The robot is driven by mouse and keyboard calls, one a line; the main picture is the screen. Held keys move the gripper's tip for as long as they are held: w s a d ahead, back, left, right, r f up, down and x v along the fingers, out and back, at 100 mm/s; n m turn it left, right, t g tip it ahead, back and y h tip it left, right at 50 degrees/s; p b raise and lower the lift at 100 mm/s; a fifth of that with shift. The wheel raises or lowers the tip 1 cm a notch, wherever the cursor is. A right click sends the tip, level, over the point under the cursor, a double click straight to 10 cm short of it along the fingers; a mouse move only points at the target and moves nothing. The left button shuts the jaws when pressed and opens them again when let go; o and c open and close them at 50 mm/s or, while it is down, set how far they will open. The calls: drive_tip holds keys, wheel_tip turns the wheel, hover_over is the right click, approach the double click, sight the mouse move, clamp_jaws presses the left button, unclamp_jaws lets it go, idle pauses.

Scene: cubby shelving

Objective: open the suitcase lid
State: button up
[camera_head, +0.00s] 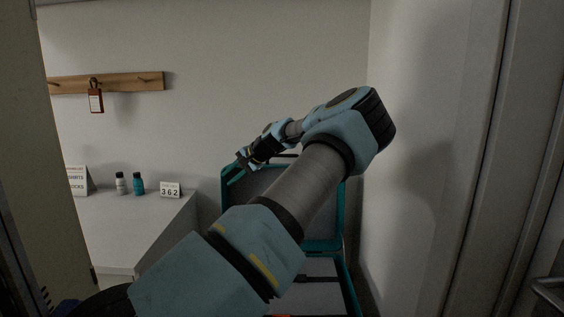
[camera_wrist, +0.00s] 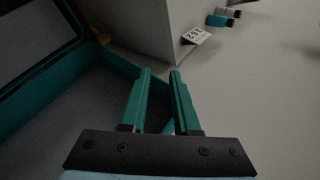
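The teal suitcase (camera_head: 351,290) stands by the back wall, partly hidden behind my arm. Its lid (camera_head: 226,188) stands raised, roughly upright, with its grey inner side showing. In the wrist view the lid (camera_wrist: 40,65) is at upper left and the suitcase base (camera_wrist: 125,66) spreads below it, its inside dark grey. My gripper (camera_head: 239,160) is near the lid's upper left corner in the head view. In the wrist view my gripper (camera_wrist: 161,71) has its two teal fingers apart with nothing between them. I see no contact between fingertips and lid.
A white counter (camera_head: 130,225) stands left of the suitcase. On it are a white bottle (camera_head: 120,184), a teal bottle (camera_head: 138,185), a number sign (camera_head: 171,190) and a text card (camera_head: 77,181). A wall is close on the right.

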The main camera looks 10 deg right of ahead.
drive_tip(key=w+d+r+m+t, duration=0.1)
drive_tip(key=d+r+m+t, duration=0.1)
drive_tip(key=d, duration=0.6)
drive_tip(key=w+d+r+m+t+y+b, duration=0.1)
drive_tip(key=w+d+r+m+t, duration=0.15)
drive_tip(key=d, duration=0.65)
drive_tip(key=w+d+r+m+t, duration=0.1)
drive_tip(key=d+m+t, duration=0.15)
drive_tip(key=d, duration=0.55)
drive_tip(key=p+x, duration=0.3)
drive_tip(key=x, duration=0.5)
drive_tip(key=shift+w+a, duration=0.2)
drive_tip(key=shift+a, duration=0.2)
drive_tip(key=shift+x, duration=0.75)
drive_tip(key=shift+f, duration=0.2)
clamp_jaws()
drive_tip(key=shift+s, duration=0.1)
